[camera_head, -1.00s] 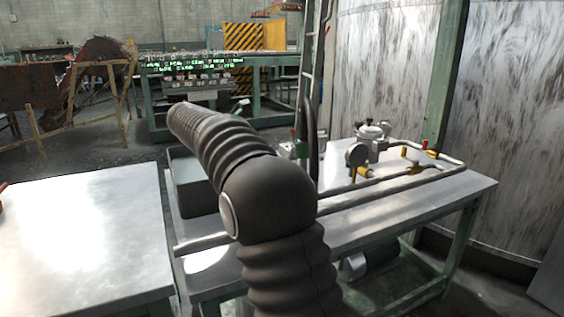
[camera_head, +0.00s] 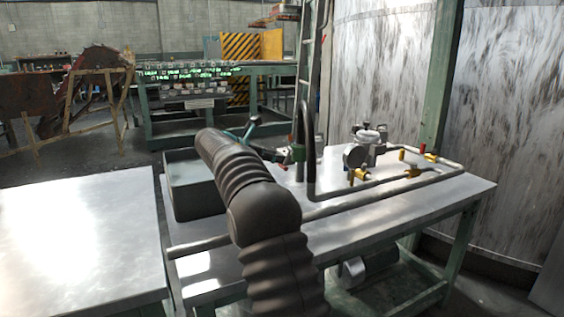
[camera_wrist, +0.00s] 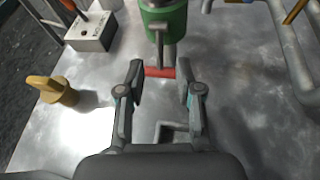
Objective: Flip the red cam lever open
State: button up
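The red cam lever (camera_wrist: 160,72) shows in the wrist view as a short red bar below a green cylindrical body (camera_wrist: 164,28) with a grey stem. My gripper (camera_wrist: 160,78) is open, one finger on each side of the red lever. I cannot tell whether either finger touches it. In the head view the green body (camera_head: 298,153) stands on the metal table beside a dark upright hose. My arm hides part of the gripper there.
In the wrist view a yellow knob (camera_wrist: 55,90) stands at the left and a grey switch box (camera_wrist: 92,32) at the upper left. In the head view a grey bin (camera_head: 188,190) sits at the table's left. Pipes and a valve assembly (camera_head: 366,145) lie to the right.

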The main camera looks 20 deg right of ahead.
aim_at(282, 166)
jog(key=shift+x, duration=1.9)
jog(key=shift+c, duration=0.2)
grip_shut()
